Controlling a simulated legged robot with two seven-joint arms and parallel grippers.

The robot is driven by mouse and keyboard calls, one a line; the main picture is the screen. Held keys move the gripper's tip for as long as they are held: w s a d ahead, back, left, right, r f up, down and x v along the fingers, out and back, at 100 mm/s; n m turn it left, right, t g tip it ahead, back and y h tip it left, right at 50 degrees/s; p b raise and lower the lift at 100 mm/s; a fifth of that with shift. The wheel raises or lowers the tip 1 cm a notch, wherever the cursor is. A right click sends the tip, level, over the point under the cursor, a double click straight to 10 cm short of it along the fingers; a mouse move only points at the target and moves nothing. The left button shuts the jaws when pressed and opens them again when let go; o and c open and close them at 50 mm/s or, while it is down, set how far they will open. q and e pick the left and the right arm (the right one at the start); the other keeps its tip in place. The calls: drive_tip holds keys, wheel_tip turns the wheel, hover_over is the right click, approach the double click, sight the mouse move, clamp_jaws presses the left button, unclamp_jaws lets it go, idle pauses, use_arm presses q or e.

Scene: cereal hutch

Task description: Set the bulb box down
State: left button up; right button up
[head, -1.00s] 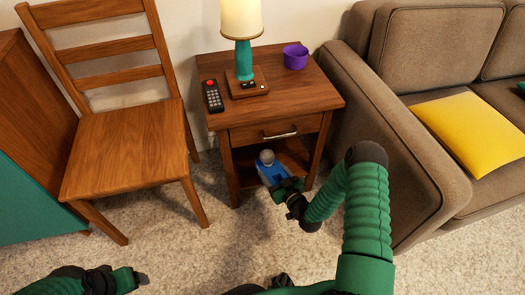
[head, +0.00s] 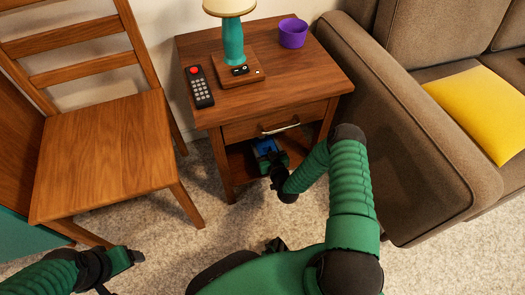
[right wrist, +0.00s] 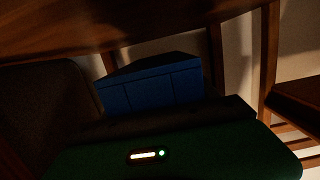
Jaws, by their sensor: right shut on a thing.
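The blue bulb box (head: 265,146) is in the open lower space of the wooden side table, below the drawer. Only part of it shows in the head view, with the drawer front above it. My right gripper (head: 272,160) is shut on the box from the front. In the right wrist view the dark blue box (right wrist: 152,92) sits just beyond my gripper, under the table's wood. I cannot tell whether its underside touches the shelf (head: 238,160). My left gripper (head: 135,256) is low at the left, away from the table, and its jaws are unclear.
On the table top (head: 285,85) stand a teal lamp (head: 233,42), a remote (head: 199,87) and a purple bowl (head: 293,33). A drawer handle (head: 280,128) juts out above my gripper. A wooden chair (head: 105,160) is left and a brown sofa (head: 410,150) right.

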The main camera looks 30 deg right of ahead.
wheel_tip(320, 180, down, 4)
drive_tip(key=b, duration=0.2)
drive_tip(key=shift+f+b, duration=0.25)
drive_tip(key=shift+b, duration=0.05)
drive_tip(key=shift+r, duration=0.2)
use_arm(q)
drive_tip(key=x, duration=0.3)
drive_tip(key=shift+s+f, duration=0.15)
drive_tip(key=shift+s, duration=0.15)
use_arm(e)
drive_tip(key=shift+f, duration=0.1)
drive_tip(key=o, duration=1.6)
drive_tip(key=shift+p, duration=0.3)
use_arm(q)
drive_tip(key=w+p+v, duration=0.1)
drive_tip(key=p+v, duration=0.5)
drive_tip(key=shift+r, duration=0.45)
use_arm(e)
drive_tip(key=v, duration=1.2)
use_arm(q)
drive_tip(key=shift+w, duration=0.15)
use_arm(e)
drive_tip(key=shift+d, duration=0.1)
